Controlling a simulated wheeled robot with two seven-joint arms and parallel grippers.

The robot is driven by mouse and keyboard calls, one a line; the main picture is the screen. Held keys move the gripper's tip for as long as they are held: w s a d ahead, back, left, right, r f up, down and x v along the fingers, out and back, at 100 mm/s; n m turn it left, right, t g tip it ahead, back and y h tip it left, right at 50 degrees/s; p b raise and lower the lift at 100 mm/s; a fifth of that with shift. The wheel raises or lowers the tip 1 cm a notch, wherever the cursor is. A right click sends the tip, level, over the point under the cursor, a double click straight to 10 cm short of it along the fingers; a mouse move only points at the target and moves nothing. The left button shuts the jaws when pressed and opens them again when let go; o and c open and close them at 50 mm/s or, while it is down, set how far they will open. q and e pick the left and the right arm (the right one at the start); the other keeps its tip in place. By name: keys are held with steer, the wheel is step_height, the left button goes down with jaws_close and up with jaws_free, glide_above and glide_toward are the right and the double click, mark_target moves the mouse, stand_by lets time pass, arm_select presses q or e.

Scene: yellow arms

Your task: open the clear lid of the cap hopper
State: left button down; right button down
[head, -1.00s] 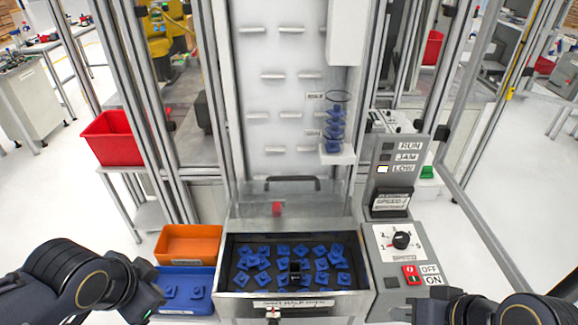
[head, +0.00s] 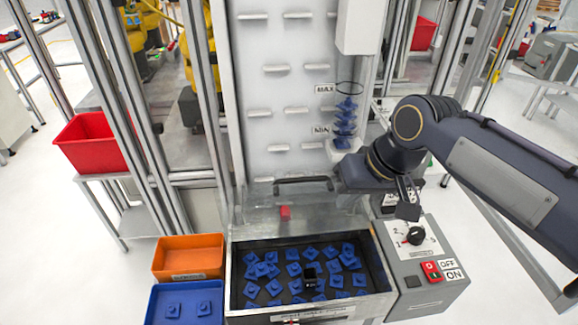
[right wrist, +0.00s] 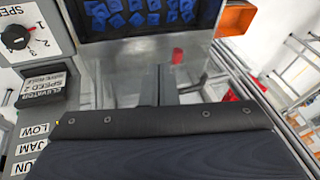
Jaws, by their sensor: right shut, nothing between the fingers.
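The cap hopper (head: 238,285) stands low in the middle of the head view, with many blue caps in its dark bin. Its clear lid (head: 255,212) is a see-through panel behind the bin, with a dark bar handle (head: 303,181) at its back; I cannot tell its exact angle. A small red block (head: 285,212) shows at the panel. My right gripper (head: 352,182) is just right of the handle, apparently apart from it. Its fingers are hard to make out in the head view. In the right wrist view its dark body fills the bottom. It is shut and empty. My left gripper is out of view.
The control box with dial (head: 416,236) and red switch (head: 431,270) stands right of the hopper, close under my right arm. An orange bin (head: 188,257) and a blue bin (head: 184,303) stand left. Metal posts flank the white elevator panel (head: 290,95). A red crate (head: 90,142) is farther left.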

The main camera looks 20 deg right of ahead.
steer(key=w+r+m+g+h+b, duration=0.1)
steer(key=w+r+g+h+b, duration=0.2)
steer(key=w, duration=1.4)
step_height(320, 180, down, 8)
steer(key=s+a+t, duration=0.1)
steer(key=shift+s+f, duration=0.15)
steer(key=shift+s, duration=0.1)
steer(key=shift+a, duration=0.15)
